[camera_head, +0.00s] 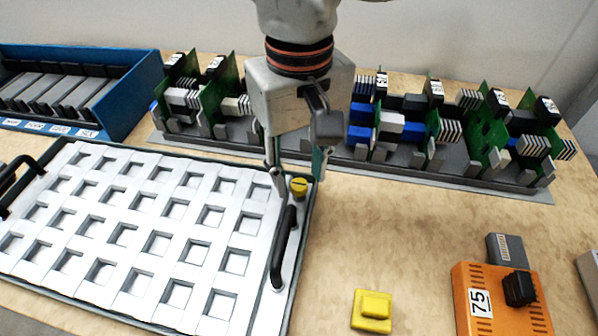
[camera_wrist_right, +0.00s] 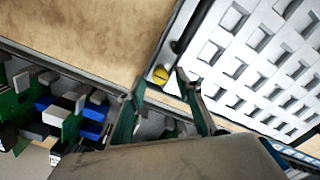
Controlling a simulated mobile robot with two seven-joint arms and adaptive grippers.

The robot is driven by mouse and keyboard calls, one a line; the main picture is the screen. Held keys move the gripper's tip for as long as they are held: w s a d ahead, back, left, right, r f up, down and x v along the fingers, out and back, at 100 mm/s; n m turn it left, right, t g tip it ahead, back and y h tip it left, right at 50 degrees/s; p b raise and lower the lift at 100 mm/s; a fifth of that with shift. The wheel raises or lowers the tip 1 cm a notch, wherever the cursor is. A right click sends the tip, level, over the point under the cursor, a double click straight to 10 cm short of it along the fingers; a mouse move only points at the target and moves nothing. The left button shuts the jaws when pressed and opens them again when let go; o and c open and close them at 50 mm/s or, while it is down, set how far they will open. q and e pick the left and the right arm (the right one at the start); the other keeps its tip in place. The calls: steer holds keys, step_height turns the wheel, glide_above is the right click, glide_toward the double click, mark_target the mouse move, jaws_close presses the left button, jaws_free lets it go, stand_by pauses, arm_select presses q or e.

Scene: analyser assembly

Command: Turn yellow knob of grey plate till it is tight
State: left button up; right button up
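The grey plate (camera_head: 268,214) has a white face with rows of square openings, a dark rim and black handles at its ends. Its yellow knob (camera_head: 299,187) is small, round and slotted, at the far right corner near the right handle (camera_head: 284,247). My right gripper (camera_head: 299,181) points down at the knob, its two fingers apart on either side of it in the picture. In the right wrist view the knob (camera_wrist_right: 160,75) shows just beyond the gap between the open fingertips (camera_wrist_right: 160,82). I cannot tell whether either finger touches it. My left gripper is not in view.
A rack (camera_head: 400,172) with green boards and blue and grey blocks stands close behind the gripper. A blue bin (camera_head: 130,100) is at the back left. A yellow block (camera_head: 371,311) and an orange box (camera_head: 497,318) lie at front right. The table between is clear.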

steer(key=shift+f, duration=0.7)
steer(key=c, duration=1)
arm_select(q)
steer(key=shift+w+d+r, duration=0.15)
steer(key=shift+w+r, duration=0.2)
arm_select(e)
jaws_close()
